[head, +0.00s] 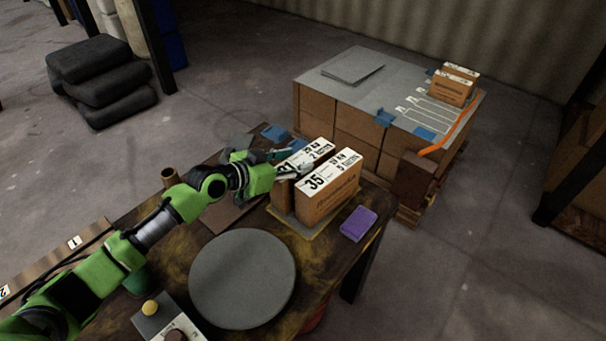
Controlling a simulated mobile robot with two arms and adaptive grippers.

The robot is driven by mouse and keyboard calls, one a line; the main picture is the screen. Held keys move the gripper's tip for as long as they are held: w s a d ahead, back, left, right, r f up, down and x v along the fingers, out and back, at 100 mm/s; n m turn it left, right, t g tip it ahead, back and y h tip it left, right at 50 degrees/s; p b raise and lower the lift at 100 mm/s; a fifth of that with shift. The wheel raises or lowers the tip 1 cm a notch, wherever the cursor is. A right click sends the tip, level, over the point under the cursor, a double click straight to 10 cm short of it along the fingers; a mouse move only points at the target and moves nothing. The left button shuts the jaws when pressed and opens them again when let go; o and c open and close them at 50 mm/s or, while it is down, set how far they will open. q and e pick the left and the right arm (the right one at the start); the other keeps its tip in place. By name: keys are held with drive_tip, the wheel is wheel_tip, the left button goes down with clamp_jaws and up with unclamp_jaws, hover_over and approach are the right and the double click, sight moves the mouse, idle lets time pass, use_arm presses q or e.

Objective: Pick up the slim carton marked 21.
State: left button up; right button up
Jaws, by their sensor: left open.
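Two slim brown cartons with white top labels stand upright side by side on a board (308,231) at the table's far right corner. The nearer carton (327,200) is marked 35. The farther carton (282,195) stands just behind it, and its number is partly covered by my left gripper, so I cannot read it fully. My left gripper (294,163) is open at the top of this farther carton, with its fingers over the label end. I cannot tell whether the fingers touch it. My right gripper is out of view.
A purple block (358,224) lies right of the cartons. A grey round disc (243,278) covers the table's near part. A pallet stack (336,109) behind carries more small cartons (453,87) and an orange strap (454,131). Grey sacks (103,80) lie on the floor.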

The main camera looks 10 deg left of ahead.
use_arm(q)
drive_tip(key=shift+w+d+f, duration=0.25)
drive_tip(key=shift+w+d, duration=0.15)
drive_tip(key=shift+w, duration=0.05)
clamp_jaws()
drive_tip(key=shift+r, duration=0.2)
